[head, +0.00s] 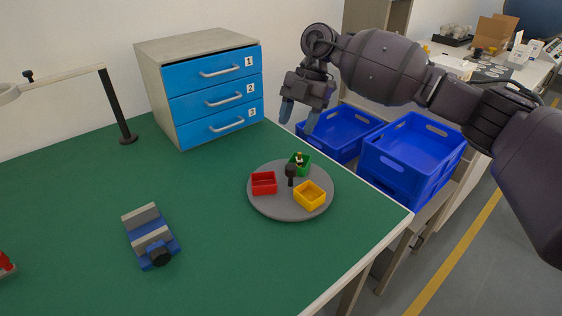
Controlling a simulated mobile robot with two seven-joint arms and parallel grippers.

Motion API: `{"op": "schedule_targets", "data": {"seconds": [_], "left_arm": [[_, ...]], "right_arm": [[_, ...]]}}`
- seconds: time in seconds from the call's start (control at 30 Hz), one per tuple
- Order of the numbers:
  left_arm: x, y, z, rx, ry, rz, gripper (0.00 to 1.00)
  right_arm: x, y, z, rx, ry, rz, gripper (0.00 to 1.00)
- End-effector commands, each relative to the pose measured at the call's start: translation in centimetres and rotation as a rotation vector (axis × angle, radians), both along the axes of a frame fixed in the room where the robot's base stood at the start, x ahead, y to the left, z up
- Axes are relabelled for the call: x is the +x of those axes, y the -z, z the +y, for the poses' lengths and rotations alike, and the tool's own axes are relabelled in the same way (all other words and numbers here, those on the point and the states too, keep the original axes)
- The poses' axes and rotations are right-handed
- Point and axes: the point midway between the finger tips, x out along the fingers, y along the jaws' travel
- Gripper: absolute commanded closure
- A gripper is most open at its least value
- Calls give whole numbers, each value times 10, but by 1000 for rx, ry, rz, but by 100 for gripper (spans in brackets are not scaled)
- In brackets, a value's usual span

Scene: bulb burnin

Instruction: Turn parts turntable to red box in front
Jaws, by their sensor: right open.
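The parts turntable (275,207) is a round grey disc on the green table, near its right edge. A red box (264,183) sits on its left side, a yellow box (310,195) at its front right, and a green box (299,163) at its back. The green box holds small parts. A dark knob (291,171) stands upright near the disc's middle. My right gripper (299,116) is open and empty, above and behind the turntable, apart from it, with fingers pointing down. My left gripper is not in view.
A cabinet with blue numbered drawers (215,98) stands at the back. Blue crates (412,150) stand beyond the table's right edge. A blue and grey fixture (151,236) lies at front left, and a lamp post (113,105) stands at back left. The table between them is clear.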

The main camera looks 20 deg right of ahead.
Motion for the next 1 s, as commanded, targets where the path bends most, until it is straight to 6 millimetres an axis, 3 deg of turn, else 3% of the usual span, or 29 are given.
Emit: {"op": "schedule_targets", "data": {"seconds": [0.27,0.7,1.0], "left_arm": [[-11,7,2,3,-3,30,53],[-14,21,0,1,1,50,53],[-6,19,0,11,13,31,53]], "right_arm": [[-9,5,-6,-68,97,88,46],[-24,69,15,-65,93,93,46],[-31,98,26,-64,94,89,46]]}}
